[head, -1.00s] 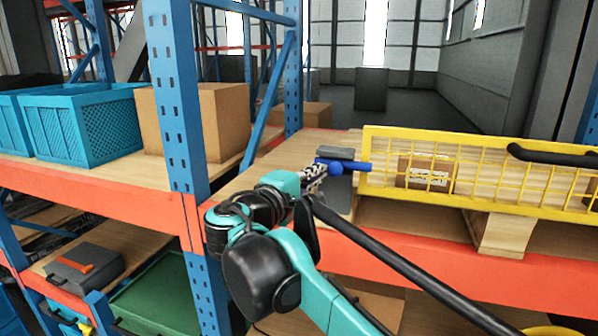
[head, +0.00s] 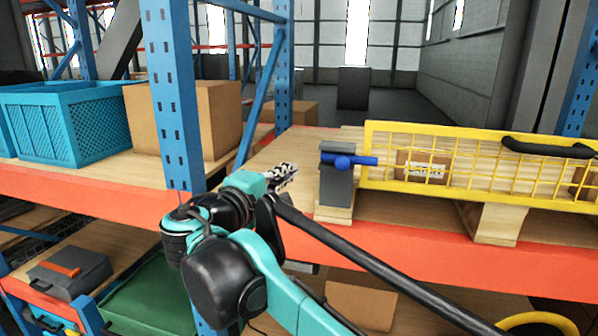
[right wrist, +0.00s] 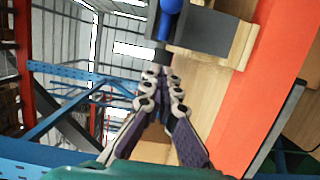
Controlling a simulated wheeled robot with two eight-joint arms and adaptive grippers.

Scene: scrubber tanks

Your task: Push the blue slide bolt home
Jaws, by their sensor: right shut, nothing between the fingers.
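The blue slide bolt (head: 362,160) lies level across the grey bolt housing (head: 336,188), with a round knob on its front. Its right end overlaps the left edge of the yellow mesh gate (head: 470,201); how deep it sits there I cannot tell. My right gripper (head: 291,168) is shut and empty, to the left of the housing, with a visible gap to the bolt. In the right wrist view the closed fingertips (right wrist: 160,74) point toward the blue bolt (right wrist: 169,22) beside the grey housing (right wrist: 212,31). My left gripper is out of view.
A blue rack upright (head: 168,90) and a cardboard box (head: 216,118) stand left of my right arm. A teal crate (head: 75,125) is farther left. The orange shelf beam (head: 400,250) runs below the gate. Bare wooden shelf lies between box and housing.

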